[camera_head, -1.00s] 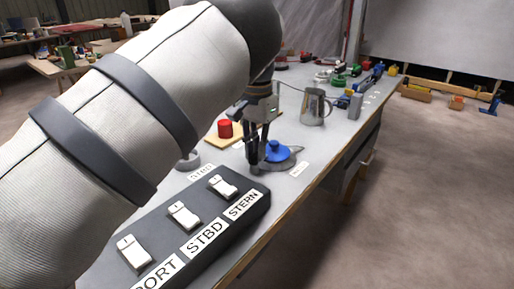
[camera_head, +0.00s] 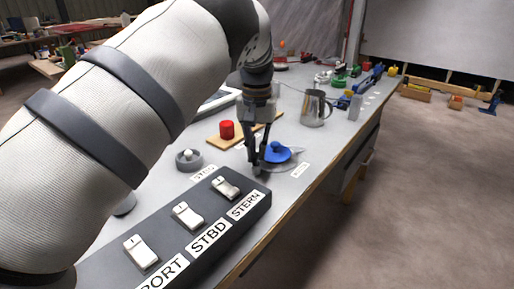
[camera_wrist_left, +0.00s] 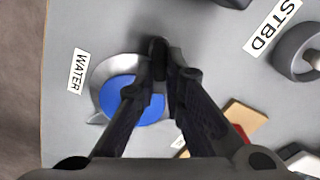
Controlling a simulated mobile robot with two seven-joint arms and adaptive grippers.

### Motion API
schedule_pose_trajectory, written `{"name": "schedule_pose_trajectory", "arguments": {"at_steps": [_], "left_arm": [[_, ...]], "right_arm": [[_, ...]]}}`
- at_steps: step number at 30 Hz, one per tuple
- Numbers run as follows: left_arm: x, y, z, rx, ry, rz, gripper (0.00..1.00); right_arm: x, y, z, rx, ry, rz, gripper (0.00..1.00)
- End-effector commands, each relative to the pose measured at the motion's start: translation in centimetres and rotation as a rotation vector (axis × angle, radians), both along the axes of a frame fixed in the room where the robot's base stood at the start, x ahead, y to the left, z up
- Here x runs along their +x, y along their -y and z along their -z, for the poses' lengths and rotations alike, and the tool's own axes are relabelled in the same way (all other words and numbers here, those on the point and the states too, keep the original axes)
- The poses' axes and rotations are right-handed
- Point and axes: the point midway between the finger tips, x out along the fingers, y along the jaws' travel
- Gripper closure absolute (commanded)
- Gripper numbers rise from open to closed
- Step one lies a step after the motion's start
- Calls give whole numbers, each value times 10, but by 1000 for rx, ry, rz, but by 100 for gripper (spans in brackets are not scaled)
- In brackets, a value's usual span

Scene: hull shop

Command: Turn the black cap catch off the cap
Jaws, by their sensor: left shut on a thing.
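The blue cap (camera_head: 277,152) sits on a grey metal base with a pointed side on the bench; in the wrist view the cap (camera_wrist_left: 134,98) is partly hidden by my fingers. My left gripper (camera_head: 259,167) points down at the cap's near left edge. In the wrist view its fingertips (camera_wrist_left: 161,50) come together at the rim of the metal base (camera_wrist_left: 104,77), around a small black piece that looks like the cap catch. The fingers hide most of this piece, so its exact angle cannot be told. My right gripper is not in view.
A dark switch box (camera_head: 165,236) labelled PORT, STBD and STERN stands in front. A red cylinder (camera_head: 227,130) on a wooden board and a round grey dish (camera_head: 188,160) are left of the gripper. A metal pitcher (camera_head: 313,108) stands behind right. A WATER label lies beside the cap.

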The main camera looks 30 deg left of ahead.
Motion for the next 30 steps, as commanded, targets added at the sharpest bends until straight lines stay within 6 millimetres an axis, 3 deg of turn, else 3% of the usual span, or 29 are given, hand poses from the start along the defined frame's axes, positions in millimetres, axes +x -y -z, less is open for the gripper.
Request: {"name": "schedule_pose_trajectory", "arguments": {"at_steps": [30], "left_arm": [[-7,-6,0,-1,-1,-912,100]], "right_arm": [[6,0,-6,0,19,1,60]]}}
